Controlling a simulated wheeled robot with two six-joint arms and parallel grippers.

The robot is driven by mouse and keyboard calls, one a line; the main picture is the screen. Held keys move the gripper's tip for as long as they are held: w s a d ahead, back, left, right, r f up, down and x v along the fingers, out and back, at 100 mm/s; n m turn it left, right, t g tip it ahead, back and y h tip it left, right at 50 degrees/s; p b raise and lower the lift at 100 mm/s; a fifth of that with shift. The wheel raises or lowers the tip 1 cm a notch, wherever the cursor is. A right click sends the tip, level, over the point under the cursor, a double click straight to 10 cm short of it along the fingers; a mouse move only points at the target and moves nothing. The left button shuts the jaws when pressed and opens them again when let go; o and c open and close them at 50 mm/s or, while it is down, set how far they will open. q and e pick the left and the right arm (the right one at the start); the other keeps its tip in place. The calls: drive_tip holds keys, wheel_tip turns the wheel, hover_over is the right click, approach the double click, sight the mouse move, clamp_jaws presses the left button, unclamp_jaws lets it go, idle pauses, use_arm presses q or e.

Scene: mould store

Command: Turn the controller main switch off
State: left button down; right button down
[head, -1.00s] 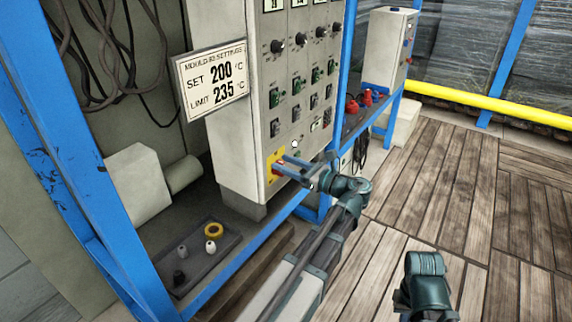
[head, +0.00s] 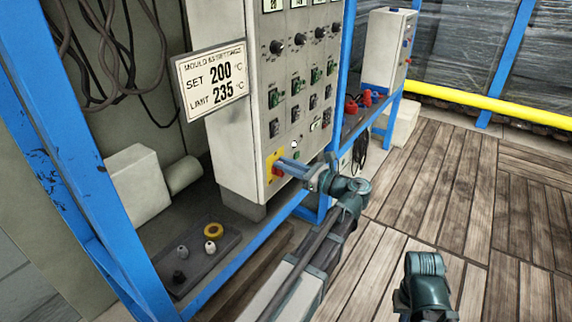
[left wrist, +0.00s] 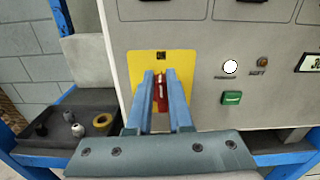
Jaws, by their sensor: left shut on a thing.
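The controller (head: 262,110) is a tall pale grey cabinet. Its main switch is a red handle (left wrist: 160,92) on a yellow plate (left wrist: 134,66), low on the front panel. My left gripper (head: 280,167) is at the switch, its blue fingers closed on the red handle. In the left wrist view the fingers (left wrist: 160,85) stand on both sides of the handle, which looks about upright and is partly hidden between them. My right gripper is not in view.
A settings card (head: 211,80) sticks out at the cabinet's left. A dark tray (head: 228,240) with a yellow ring and small parts lies on the shelf. Blue posts (head: 45,120) frame the rack. The wooden floor at right is clear.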

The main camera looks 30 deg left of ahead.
sight(273, 171)
use_arm(q)
drive_tip(key=n, duration=0.3)
drive_tip(key=s+n, duration=0.1)
drive_tip(key=n, duration=0.2)
drive_tip(key=f+n+b, duration=0.1)
drive_tip(key=n, duration=0.1)
drive_tip(key=shift+s+a+n, duration=0.15)
drive_tip(key=shift+s+n, duration=0.25)
drive_tip(key=n, duration=0.2)
drive_tip(key=f+n, duration=0.1)
drive_tip(key=n, duration=0.1)
drive_tip(key=shift+s+b, duration=0.2)
drive_tip(key=shift+b, duration=0.15)
drive_tip(key=shift+f+n+b, duration=0.15)
drive_tip(key=shift+n+b, duration=0.05)
drive_tip(key=shift+n, duration=0.8)
drive_tip(key=shift+f+n+b, duration=0.1)
drive_tip(key=shift+n+b, duration=0.05)
drive_tip(key=shift+n, duration=0.85)
drive_tip(key=shift+w, duration=0.1)
drive_tip(key=c, duration=0.8)
unclamp_jaws()
drive_tip(key=shift+s+a+f+n, duration=0.1)
drive_tip(key=shift+s+a+n, duration=0.1)
drive_tip(key=shift+n, duration=0.1)
drive_tip(key=shift+d, duration=0.1)
